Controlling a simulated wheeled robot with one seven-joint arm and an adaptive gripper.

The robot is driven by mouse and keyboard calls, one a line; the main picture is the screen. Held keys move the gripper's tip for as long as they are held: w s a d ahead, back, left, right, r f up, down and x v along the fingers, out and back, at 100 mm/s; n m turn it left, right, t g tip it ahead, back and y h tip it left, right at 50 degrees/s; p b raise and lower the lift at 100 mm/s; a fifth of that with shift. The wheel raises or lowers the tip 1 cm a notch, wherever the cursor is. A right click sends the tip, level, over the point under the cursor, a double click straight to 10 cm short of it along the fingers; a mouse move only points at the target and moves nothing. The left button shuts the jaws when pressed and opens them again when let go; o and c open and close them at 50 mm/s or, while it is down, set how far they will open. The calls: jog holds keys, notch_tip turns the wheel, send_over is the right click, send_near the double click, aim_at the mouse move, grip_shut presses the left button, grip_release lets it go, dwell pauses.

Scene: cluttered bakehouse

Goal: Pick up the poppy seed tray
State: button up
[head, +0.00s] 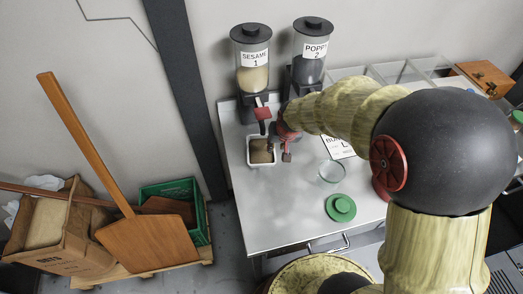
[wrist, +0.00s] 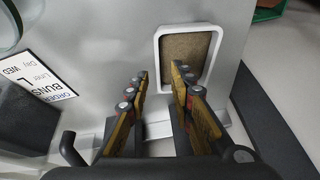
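A small white rectangular tray (head: 250,155) with a tan-brown fill stands on the metal table below the sesame dispenser. It also shows in the wrist view (wrist: 157,62). The fill looks tan rather than dark, and I cannot tell that it is poppy seed. No other seed tray shows; my arm hides the space under the poppy dispenser (head: 308,71). My gripper (head: 276,143) is at the tray's right side in the head view. In the wrist view my gripper (wrist: 160,76) is open, one finger overlapping the tray and the other left of it. I cannot tell whether they touch.
The sesame dispenser (head: 252,78) stands close behind the tray. A glass bowl (head: 331,172), a green lid (head: 341,207) and a printed card (head: 337,146) lie to the right. A wooden peel (head: 148,243), a cardboard box (head: 68,262) and a green crate (head: 201,232) are left of the table.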

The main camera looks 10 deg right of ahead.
aim_at(261, 152)
jog(key=shift+x, duration=1.15)
jog(key=shift+b+x, duration=1)
jog(key=shift+x, duration=1.7)
jog(key=shift+w+d+r, duration=0.1)
jog(key=shift+w+r, duration=0.05)
grip_shut()
